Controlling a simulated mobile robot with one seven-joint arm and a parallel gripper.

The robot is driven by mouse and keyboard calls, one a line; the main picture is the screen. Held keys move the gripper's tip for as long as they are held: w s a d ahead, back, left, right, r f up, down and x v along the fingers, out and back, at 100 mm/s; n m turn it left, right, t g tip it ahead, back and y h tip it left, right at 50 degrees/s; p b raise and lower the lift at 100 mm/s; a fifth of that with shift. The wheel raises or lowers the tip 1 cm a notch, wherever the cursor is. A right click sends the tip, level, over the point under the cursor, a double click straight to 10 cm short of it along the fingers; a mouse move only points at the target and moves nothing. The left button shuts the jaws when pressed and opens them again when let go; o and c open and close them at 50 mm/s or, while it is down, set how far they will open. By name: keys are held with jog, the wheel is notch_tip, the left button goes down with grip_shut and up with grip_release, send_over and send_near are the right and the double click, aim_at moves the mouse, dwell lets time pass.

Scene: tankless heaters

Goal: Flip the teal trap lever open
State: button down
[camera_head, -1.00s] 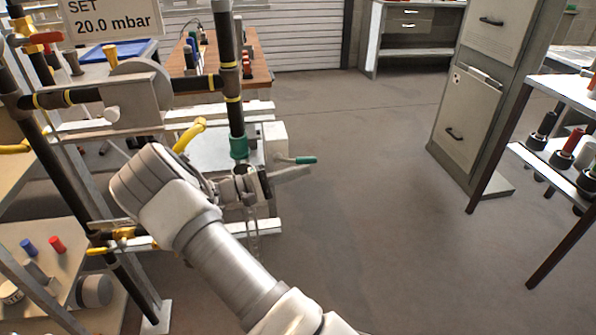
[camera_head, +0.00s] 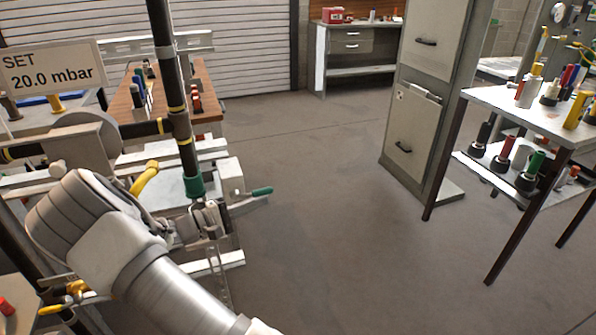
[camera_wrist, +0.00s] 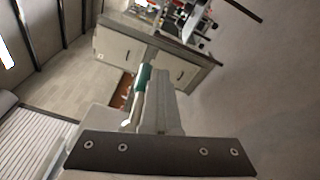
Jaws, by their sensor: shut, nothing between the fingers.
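The trap lever has a teal grip (camera_head: 262,191) on a thin stem. It sticks out to the right from a pale box on the dark pipe stand, roughly level. In the wrist view the teal grip (camera_wrist: 143,77) shows close to the left side of my fingers. My gripper (camera_head: 258,199) is shut and empty, its fingers just below and beside the lever. In the wrist view my gripper (camera_wrist: 167,100) appears as one closed pale block. I cannot tell whether the fingers touch the lever. A teal collar (camera_head: 195,187) sits on the upright pipe.
The dark upright pipe (camera_head: 172,90) stands left of the lever. A sign reading 20.0 mbar (camera_head: 50,72) hangs at the upper left. A filing cabinet (camera_head: 412,125) and a shelf table (camera_head: 500,100) stand to the right. The floor between is clear.

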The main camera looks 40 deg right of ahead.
jog(key=s+d+r+m+g+h+p, duration=0.1)
jog(key=s+d+r+m+g, duration=0.1)
jog(key=s+d+r, duration=0.6)
jog(key=shift+s+r+g, duration=0.2)
jog(key=shift+r+g, duration=0.2)
jog(key=shift+r, duration=0.45)
jog(key=shift+a, duration=0.15)
jog(key=s+a+f+m+y, duration=0.25)
jog(key=s+a+y, duration=0.45)
jog(key=s+y, duration=0.35)
jog(key=s+a+r+n+t+y, duration=0.1)
jog(key=s+a+r+t+y, duration=0.4)
jog(key=a, duration=0.4)
jog(key=s+a+r+n+t+y, duration=0.1)
jog(key=s+a+r+t+y, duration=0.1)
jog(key=a+r+t+y, duration=0.45)
notch_tip(320, 180, up, 16)
jog(key=a+g+h+p, duration=0.1)
jog(key=g+h+p, duration=0.1)
jog(key=p, duration=1.5)
jog(key=shift+a+r+h, duration=0.2)
jog(key=shift+r+h, duration=0.05)
jog(key=shift+h, duration=0.25)
